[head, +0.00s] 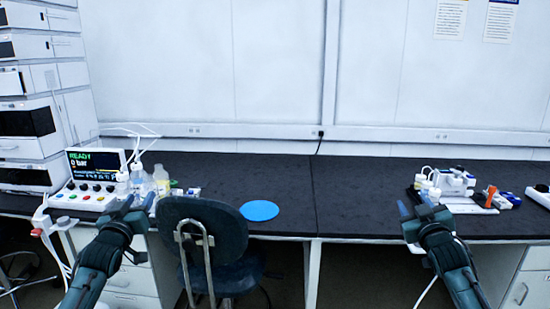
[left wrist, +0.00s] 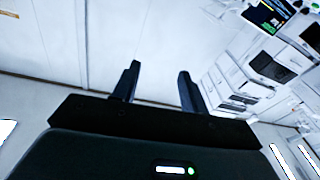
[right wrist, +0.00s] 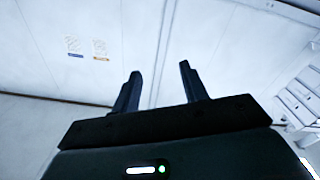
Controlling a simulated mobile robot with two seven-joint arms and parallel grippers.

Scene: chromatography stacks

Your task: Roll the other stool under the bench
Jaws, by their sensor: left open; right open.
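A dark blue stool (head: 202,228) with a backrest and a grey metal back bracket stands at the bench, left of centre in the head view. Its backrest rises in front of the bench edge, and its seat (head: 228,274) is low, by the knee space. The black-topped bench (head: 350,190) runs across the view. My left gripper (head: 137,203) is open and empty, left of the backrest and apart from it. My right gripper (head: 413,204) is open and empty, well right of the stool. Both wrist views show empty fingers against the walls.
Drawers (head: 128,280) stand left of the stool, and a bench leg (head: 313,270) stands to its right. An instrument box (head: 95,180), bottles (head: 161,178) and a blue disc (head: 259,210) are on the bench. Dark thin legs (head: 15,270) show at far left, unclear.

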